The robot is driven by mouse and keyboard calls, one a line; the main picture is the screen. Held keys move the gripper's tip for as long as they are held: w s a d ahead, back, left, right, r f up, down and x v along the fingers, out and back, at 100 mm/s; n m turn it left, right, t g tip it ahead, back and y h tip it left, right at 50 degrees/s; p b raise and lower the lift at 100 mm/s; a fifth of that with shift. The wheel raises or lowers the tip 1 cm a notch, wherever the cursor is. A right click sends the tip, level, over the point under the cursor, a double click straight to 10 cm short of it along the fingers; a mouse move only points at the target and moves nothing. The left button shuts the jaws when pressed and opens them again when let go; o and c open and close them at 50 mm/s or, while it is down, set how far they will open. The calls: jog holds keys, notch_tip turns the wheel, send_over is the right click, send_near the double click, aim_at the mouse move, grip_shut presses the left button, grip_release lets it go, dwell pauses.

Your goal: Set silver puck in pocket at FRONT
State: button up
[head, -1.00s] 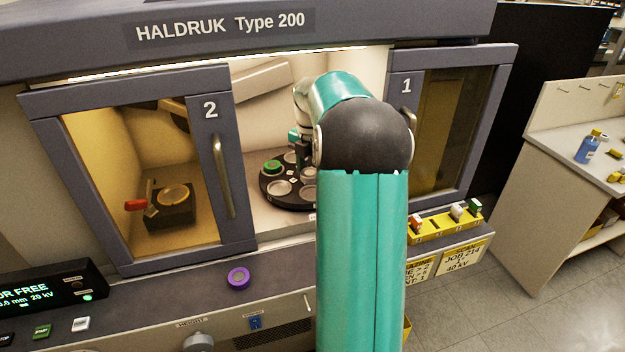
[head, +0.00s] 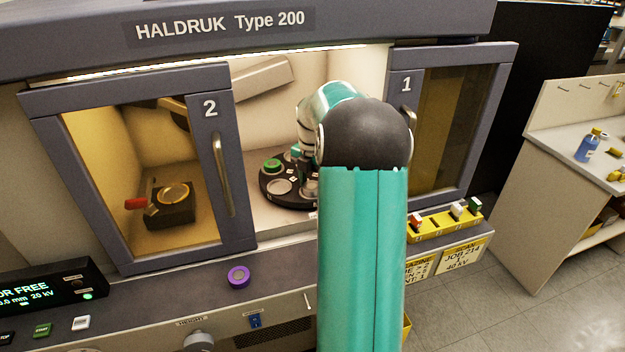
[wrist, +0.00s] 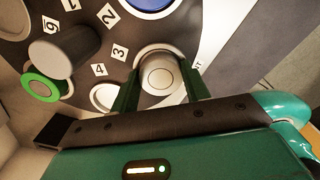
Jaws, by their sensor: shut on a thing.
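The silver puck (wrist: 160,76) sits between the two fingers of my gripper (wrist: 158,68) in the wrist view, and the gripper is shut on it. The puck is at a pocket on the rim of the dark turntable (wrist: 85,62), beside a partly cut-off label on the right. I cannot tell whether it rests on the pocket floor. In the head view the turntable (head: 263,190) stands inside the open middle of the cabinet. My arm hides the puck and most of the gripper there.
A green-ringed puck (wrist: 40,86) and a blue puck (wrist: 152,3) occupy other pockets. A grey cylinder (wrist: 66,44) rises near the turntable's middle. Door 2 (head: 211,160) and door 1 (head: 406,86) flank the opening. A purple puck (head: 238,277) lies on the front ledge.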

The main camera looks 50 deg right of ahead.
aim_at(313, 185)
jog(key=o, duration=1.1)
notch_tip(313, 185, up, 9)
jog(key=shift+f, duration=0.15)
dwell(0.6)
